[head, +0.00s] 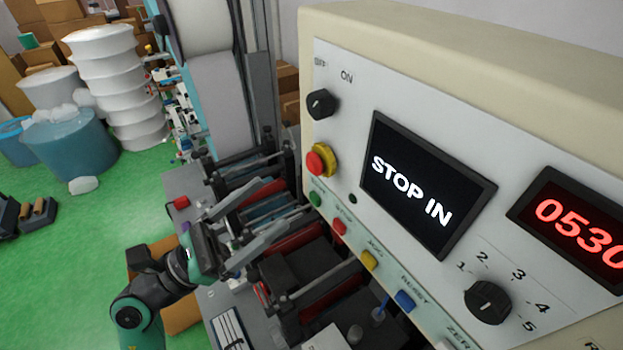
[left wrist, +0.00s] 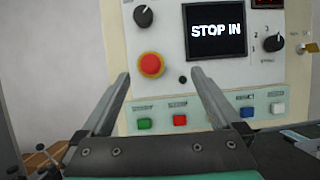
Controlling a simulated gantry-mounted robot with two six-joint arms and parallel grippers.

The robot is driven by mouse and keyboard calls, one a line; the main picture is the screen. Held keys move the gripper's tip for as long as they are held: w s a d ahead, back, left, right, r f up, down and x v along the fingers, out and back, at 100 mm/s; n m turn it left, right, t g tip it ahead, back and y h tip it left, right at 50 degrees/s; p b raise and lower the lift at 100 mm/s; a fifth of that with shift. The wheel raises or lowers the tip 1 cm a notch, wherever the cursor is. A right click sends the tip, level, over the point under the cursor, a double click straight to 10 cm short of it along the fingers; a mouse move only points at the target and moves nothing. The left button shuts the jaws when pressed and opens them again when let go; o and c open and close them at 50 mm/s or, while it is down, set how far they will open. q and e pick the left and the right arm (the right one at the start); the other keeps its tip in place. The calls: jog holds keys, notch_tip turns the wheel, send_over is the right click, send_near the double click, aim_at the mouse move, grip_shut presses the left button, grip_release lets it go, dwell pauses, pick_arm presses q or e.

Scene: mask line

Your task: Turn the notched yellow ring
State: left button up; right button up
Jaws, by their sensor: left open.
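The yellow ring (head: 331,160) surrounds a red mushroom button (head: 314,161) at the left side of the cream control panel. In the left wrist view the ring (left wrist: 163,71) shows as a thin rim around the red button (left wrist: 150,63); its notches are too small to make out. My left gripper (head: 283,203) is open and empty, in front of the panel, below and left of the ring in the head view. In the left wrist view its two fingers (left wrist: 160,76) point at the panel, with the button between and beyond their tips, apart from them.
A black knob (head: 320,103) sits above the ring and a screen (head: 425,185) reading STOP IN is to its right. Green, red, yellow and blue buttons (head: 369,260) run below. Machine rollers and bars (head: 265,165) stand close behind my left gripper.

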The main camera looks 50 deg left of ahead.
aim_at(309, 169)
pick_arm(q)
jog(key=shift+n+y, duration=0.4)
jog(key=shift+y, duration=0.2)
jog(key=x, duration=0.3)
jog(key=f+x, duration=0.1)
jog(key=x, duration=0.2)
jog(key=a+x, duration=0.1)
jog(key=x, duration=0.3)
jog(key=shift+w+a+f, duration=0.15)
jog(key=shift+w+f, duration=0.05)
jog(key=shift+w, duration=0.45)
jog(key=c, duration=1.4)
jog(key=shift+o, duration=0.2)
